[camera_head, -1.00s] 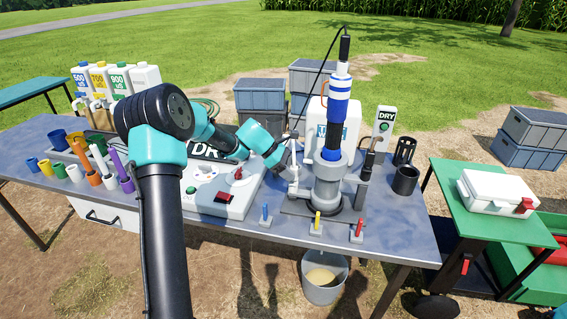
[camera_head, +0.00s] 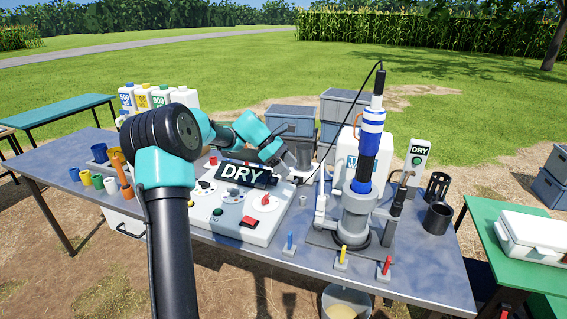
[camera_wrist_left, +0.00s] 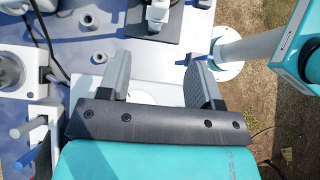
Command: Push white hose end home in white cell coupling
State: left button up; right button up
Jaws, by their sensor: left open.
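A slim white upright fitting (camera_head: 321,200) stands just left of the column's grey base, apart from the gripper. I cannot tell whether it is the white cell coupling. I cannot pick out the white hose end for certain. A white and grey fitting (camera_wrist_left: 158,12) shows at the top of the wrist view, beyond the fingers. My right gripper is not in view.
The control panel (camera_head: 235,215) with a DRY display lies left of the column. Blue, yellow and red small levers (camera_head: 342,258) line the front edge. Black holders (camera_head: 437,217) stand at the right. A bucket (camera_head: 345,302) is below the table edge. Several coloured cups stand at the left.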

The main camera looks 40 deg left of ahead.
pick_arm(q)
jog(key=shift+v, duration=0.85)
jog(key=shift+w, duration=0.1)
